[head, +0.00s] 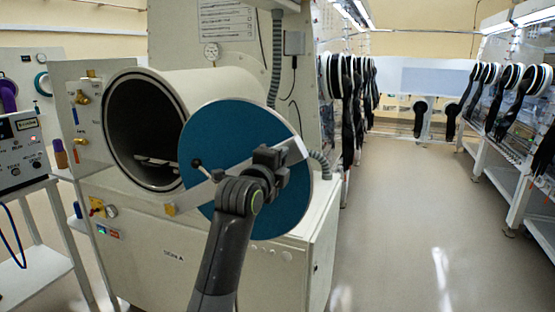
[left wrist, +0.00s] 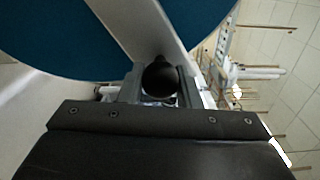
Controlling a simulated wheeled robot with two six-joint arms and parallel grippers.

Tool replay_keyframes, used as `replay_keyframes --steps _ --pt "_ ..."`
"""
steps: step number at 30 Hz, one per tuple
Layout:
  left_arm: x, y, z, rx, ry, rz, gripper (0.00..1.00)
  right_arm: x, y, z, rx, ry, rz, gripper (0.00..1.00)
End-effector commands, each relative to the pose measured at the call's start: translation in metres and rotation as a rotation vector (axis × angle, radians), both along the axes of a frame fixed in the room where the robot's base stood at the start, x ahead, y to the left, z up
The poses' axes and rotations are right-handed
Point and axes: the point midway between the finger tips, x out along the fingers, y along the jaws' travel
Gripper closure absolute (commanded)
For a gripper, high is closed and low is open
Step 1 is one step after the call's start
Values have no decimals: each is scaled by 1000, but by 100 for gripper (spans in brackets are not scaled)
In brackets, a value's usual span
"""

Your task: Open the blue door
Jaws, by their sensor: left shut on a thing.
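The blue door (head: 225,130) is a round disc with a pale bar (head: 292,152) across its face. It stands swung out to the right of the round chamber opening (head: 135,130), leaving much of the dark inside visible. My left gripper (head: 268,160) is at the right part of the bar, in front of the door. In the left wrist view the gripper (left wrist: 160,85) is shut on a black ball-shaped knob (left wrist: 160,76) by the bar, with the blue door (left wrist: 60,40) behind. My right gripper is not in view.
A pale tray (head: 157,162) shows inside the chamber. A small black-tipped lever (head: 197,163) sticks out near the door's left edge. A control box (head: 20,150) stands at far left. An aisle (head: 400,220) between glovebox rows is clear on the right.

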Motion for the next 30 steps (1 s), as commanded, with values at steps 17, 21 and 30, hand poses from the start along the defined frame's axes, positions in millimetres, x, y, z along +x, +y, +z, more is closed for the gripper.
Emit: replay_keyframes --steps 17,21,30 --pt "0 0 -5 8 1 1 58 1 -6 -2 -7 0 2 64" --pt "0 0 -4 8 0 1 50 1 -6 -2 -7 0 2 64" --pt "-3 1 -4 7 -2 1 50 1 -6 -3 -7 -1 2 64"
